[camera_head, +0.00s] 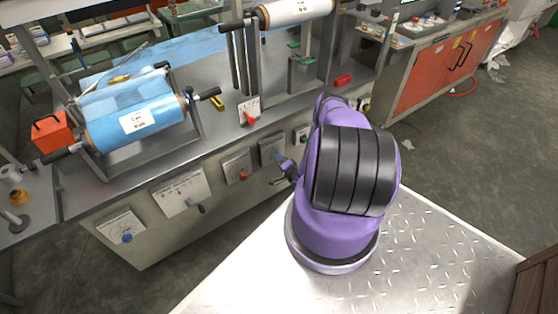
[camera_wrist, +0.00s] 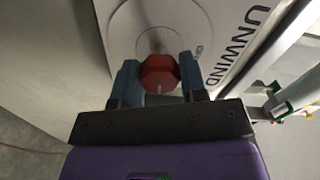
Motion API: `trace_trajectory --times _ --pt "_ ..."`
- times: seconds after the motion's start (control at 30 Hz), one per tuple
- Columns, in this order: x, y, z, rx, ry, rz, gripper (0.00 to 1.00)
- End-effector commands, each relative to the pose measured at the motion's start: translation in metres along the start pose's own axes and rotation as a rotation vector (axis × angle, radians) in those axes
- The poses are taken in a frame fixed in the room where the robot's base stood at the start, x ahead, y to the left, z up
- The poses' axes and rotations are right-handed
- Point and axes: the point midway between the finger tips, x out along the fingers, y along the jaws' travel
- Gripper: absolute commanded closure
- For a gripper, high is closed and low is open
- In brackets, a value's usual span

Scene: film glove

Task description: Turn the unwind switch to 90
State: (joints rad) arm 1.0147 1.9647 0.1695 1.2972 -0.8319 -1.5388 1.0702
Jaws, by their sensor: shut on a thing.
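The unwind switch has a red knob (camera_wrist: 159,73) on a round pale dial on a light plate (camera_wrist: 205,22) lettered "UNWIND" in the wrist view. My gripper (camera_wrist: 159,80) has one blue-grey finger on each side of the knob and is shut on it. A short pale mark shows on the knob's near edge, pointing to the bottom of the picture. The dial's scale cannot be read. In the head view my gripper (camera_head: 284,168) is at the front of the grey bench, where the knob it holds is not clearly visible.
Other control plates line the bench front, including one with a blue knob (camera_head: 127,238) and one with a red knob (camera_head: 243,175). A blue film roll (camera_head: 110,125) and an orange box (camera_head: 52,132) are on the bench (camera_head: 215,136). Open floor lies at right.

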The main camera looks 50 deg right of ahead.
Motion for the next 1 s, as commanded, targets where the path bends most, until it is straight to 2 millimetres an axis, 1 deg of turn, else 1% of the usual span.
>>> trace_trajectory --times 0.27,0.77,0.8,0.87,0.9,1.0 --pt "-0.0005 0.0007 -0.0003 0.081 0.001 0.002 0.84" --pt "-0.0007 0.0009 -0.0003 0.095 0.001 0.002 0.84" --pt "-0.0007 0.0009 -0.0004 0.095 0.001 0.002 0.51" --pt "-0.0007 0.0008 -0.0003 0.095 0.001 0.002 0.38" --pt "-0.0006 0.0007 -0.0002 0.094 0.001 0.002 0.35" --pt "-0.0004 0.0006 -0.0002 0.094 0.001 0.001 0.35"
